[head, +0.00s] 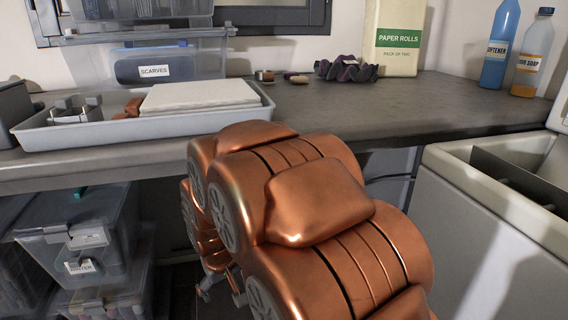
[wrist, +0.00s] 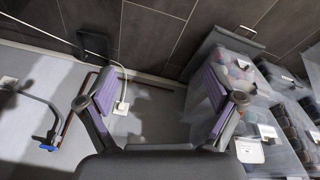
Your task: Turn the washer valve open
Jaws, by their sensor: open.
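My gripper (wrist: 160,90) is open in the wrist view, with a purple-padded finger on each side and nothing between them. It hangs over a pale grey floor beside a dark tiled wall. I cannot make out a washer valve for certain in either view. A thin brown pipe or rod (wrist: 74,110) and a bent dark blue-grey tube (wrist: 48,138) show left of the fingers; I cannot tell what they belong to. In the head view my copper arm hides much of the middle, and only small grey parts of my gripper (head: 222,287) show below it.
A grey counter (head: 420,108) runs along the wall, bearing a tray (head: 130,130) and bottles (head: 499,45). A white appliance with an open top (head: 480,215) stands at right. Clear storage boxes (head: 75,225) are stacked under the counter; boxes (wrist: 262,125) also flank my gripper at right.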

